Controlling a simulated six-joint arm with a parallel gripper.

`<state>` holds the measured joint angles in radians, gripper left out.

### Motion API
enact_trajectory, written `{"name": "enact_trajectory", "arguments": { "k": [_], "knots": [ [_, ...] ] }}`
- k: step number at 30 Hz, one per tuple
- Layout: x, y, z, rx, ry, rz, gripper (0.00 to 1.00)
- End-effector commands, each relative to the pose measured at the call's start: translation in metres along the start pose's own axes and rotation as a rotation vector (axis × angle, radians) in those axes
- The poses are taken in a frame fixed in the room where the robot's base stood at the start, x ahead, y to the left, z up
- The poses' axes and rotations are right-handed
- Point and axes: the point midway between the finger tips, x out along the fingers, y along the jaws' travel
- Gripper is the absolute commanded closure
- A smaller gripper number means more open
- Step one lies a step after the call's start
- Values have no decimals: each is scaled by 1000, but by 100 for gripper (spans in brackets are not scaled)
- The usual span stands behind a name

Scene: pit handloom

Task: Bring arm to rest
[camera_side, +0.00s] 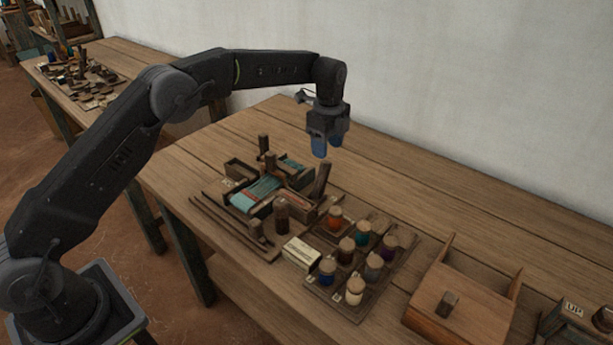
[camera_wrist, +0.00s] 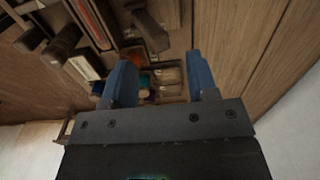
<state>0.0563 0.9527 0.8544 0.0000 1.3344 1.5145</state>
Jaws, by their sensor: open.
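My gripper (camera_side: 325,148) hangs in the air above the wooden table (camera_side: 400,185), over the back of the loom fixture. Its two blue fingers point down. In the wrist view the fingers of my gripper (camera_wrist: 160,85) stand apart with nothing held between them. The loom fixture (camera_side: 262,200), with teal thread and wooden pegs, sits below and to the left of my gripper. My arm reaches across from the lower left, with its forearm roughly level.
A tray (camera_side: 345,310) of several corked jars stands right of the fixture, with a cream block (camera_side: 301,252) beside it. A wooden box (camera_side: 460,305) is at the lower right. A plain wall (camera_side: 450,90) rises behind the table. A second cluttered table (camera_side: 115,50) is far left.

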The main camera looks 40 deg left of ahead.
Motion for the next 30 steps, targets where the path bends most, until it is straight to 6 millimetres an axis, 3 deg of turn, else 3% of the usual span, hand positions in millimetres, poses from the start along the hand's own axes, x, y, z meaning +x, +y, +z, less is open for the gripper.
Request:
{"name": "enact_trajectory", "arguments": {
  "k": [8,11,14,21,25,30],
  "knots": [
    [-2,1,0,-6,0,-2,47],
    [-17,6,2,-45,1,-18,47],
    [-46,20,4,-134,6,-48,47],
    [-123,86,13,-448,39,-144,47],
    [-153,131,18,-622,70,-194,47],
    [-176,195,24,-847,123,-254,47]
  ]
}}
